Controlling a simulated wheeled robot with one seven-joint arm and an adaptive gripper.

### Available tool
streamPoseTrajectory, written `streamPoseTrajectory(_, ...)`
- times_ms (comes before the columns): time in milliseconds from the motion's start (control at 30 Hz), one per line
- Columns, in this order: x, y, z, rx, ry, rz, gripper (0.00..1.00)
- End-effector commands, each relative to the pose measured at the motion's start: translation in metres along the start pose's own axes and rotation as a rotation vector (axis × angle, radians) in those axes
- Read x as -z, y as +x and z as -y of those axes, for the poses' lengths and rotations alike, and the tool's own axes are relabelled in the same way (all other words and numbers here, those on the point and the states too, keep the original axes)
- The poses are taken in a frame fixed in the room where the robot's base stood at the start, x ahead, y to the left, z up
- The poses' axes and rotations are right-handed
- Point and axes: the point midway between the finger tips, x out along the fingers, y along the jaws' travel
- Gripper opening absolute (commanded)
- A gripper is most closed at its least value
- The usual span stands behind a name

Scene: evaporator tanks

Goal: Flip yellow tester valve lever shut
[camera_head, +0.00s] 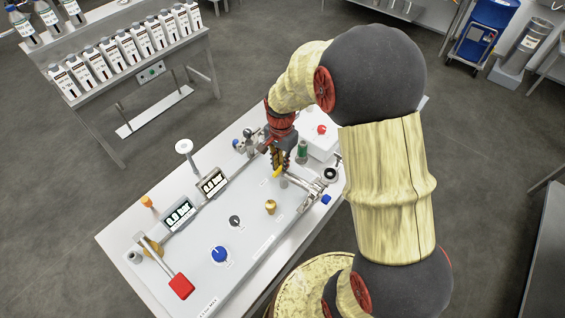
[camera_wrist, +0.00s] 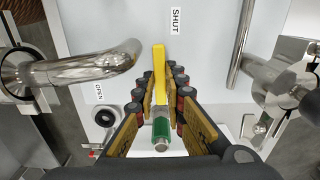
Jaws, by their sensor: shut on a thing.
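The yellow tester valve lever (camera_wrist: 159,62) stands between my fingers in the wrist view, its tip towards the SHUT label (camera_wrist: 174,20). The OPEN label (camera_wrist: 98,92) is to its left. My gripper (camera_wrist: 160,80) is closed around the lever, with a finger on each side; contact is hard to see. A green cylindrical part (camera_wrist: 161,128) shows below the lever, between the fingers. In the head view, my gripper (camera_head: 279,163) is at the panel's far right part, with a bit of the yellow lever (camera_head: 278,172) showing. My fingers hide the rest of it.
On the white panel (camera_head: 250,248) are a blue knob (camera_head: 219,254), a brass knob (camera_head: 270,207), two displays and a red-ended handle (camera_head: 181,286). A bottle rack stands behind left.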

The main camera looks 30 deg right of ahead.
Motion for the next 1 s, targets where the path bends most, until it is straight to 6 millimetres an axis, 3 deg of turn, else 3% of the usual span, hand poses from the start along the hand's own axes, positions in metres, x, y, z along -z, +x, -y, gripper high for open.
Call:
streamPoseTrajectory(600, 0.0002, -0.0001, 0.002, 0.001, 0.052, 0.0, 0.0)
streamPoseTrajectory(633, 0.0002, -0.0001, 0.002, 0.001, 0.052, 0.0, 0.13)
streamPoseTrajectory(1000, 0.0002, -0.0001, 0.0018, 0.001, 0.05, 0.0, 0.3)
